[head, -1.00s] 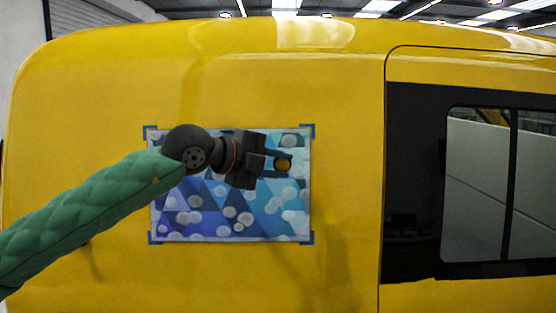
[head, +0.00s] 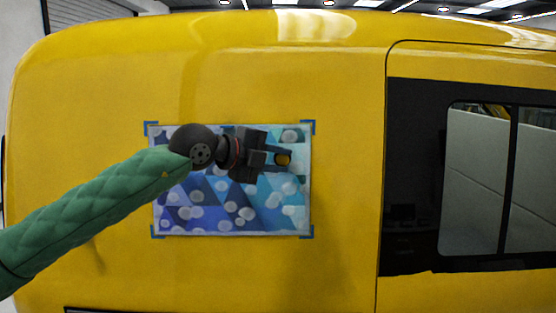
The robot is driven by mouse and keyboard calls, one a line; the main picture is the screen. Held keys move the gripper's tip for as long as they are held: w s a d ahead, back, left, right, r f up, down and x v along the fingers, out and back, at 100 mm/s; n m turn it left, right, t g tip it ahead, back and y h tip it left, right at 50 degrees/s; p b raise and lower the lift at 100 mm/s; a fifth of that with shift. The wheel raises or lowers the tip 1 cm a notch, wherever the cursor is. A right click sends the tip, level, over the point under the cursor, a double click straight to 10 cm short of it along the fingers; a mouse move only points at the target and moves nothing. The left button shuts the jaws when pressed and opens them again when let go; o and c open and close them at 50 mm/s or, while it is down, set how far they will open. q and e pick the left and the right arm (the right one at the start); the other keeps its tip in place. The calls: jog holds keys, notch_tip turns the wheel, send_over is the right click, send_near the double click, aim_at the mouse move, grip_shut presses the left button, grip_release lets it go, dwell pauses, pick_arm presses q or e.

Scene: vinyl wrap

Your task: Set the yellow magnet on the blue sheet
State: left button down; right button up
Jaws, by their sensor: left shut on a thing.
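The blue sheet (head: 205,215) is a patterned rectangle with blue triangles and pale round spots. It lies flat on the yellow van side, with blue corner marks around it. My left gripper (head: 282,158) is in front of the sheet's upper right part, shut on the yellow magnet (head: 284,159), a small round disc at its fingertips. I cannot tell whether the magnet touches the sheet. My gripper and wrist hide part of the sheet's upper middle. My right gripper is not in view.
The yellow van panel (head: 90,110) fills most of the view and is clear around the sheet. A dark-framed van window (head: 475,180) is at the right. Ceiling lights show along the top.

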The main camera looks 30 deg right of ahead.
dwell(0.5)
pick_arm(q)
jog(key=shift+w+d, duration=0.25)
jog(key=shift+w, duration=0.1)
jog(key=shift+w+d+f, duration=0.1)
jog(key=shift+w, duration=0.15)
dwell(0.6)
dwell(0.3)
jog(key=shift+b, duration=0.3)
jog(key=shift+b, duration=0.5)
dwell(2.0)
